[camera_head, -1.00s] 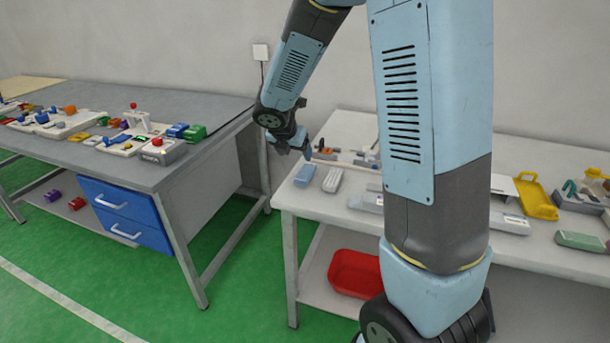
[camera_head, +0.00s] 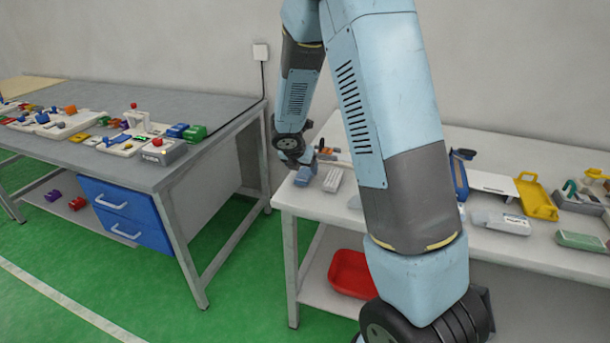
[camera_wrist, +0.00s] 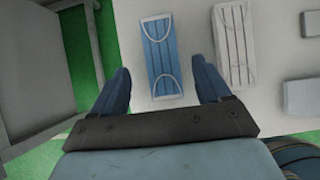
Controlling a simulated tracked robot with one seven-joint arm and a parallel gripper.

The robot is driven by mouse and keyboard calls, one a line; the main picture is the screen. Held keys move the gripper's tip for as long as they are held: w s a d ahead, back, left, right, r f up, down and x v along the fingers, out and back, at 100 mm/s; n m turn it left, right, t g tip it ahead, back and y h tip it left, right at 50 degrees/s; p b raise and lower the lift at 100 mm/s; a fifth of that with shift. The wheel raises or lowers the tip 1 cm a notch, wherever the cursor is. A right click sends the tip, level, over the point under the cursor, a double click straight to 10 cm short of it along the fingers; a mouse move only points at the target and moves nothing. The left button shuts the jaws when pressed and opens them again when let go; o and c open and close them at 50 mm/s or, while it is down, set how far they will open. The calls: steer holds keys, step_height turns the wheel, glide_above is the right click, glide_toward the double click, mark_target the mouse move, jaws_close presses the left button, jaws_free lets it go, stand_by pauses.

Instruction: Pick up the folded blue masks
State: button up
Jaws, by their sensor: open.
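The folded blue masks (camera_wrist: 160,62) lie on the white table as a pleated blue strip with white ear loops, in the wrist view at top centre. My gripper (camera_wrist: 160,80) is open and empty, its two blue fingers on either side of the lower part of the blue masks in that view. Its height above the masks is hard to judge. In the head view my gripper (camera_head: 308,168) is over the table's left end, and the blue masks (camera_head: 303,177) are partly hidden beneath it. Folded white masks (camera_wrist: 233,48) lie just right of the blue ones.
The white masks also show in the head view (camera_head: 333,180). Grey-white blocks (camera_wrist: 301,97) lie farther right. A red bin (camera_head: 348,272) is on the shelf below. The table's left edge is close to the blue masks.

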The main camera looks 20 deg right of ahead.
mark_target(306, 171)
steer(key=shift+x, duration=1.7)
steer(key=shift+d+r, duration=0.1)
steer(key=shift+d, duration=0.05)
steer(key=c, duration=1.1)
steer(key=shift+r, duration=0.1)
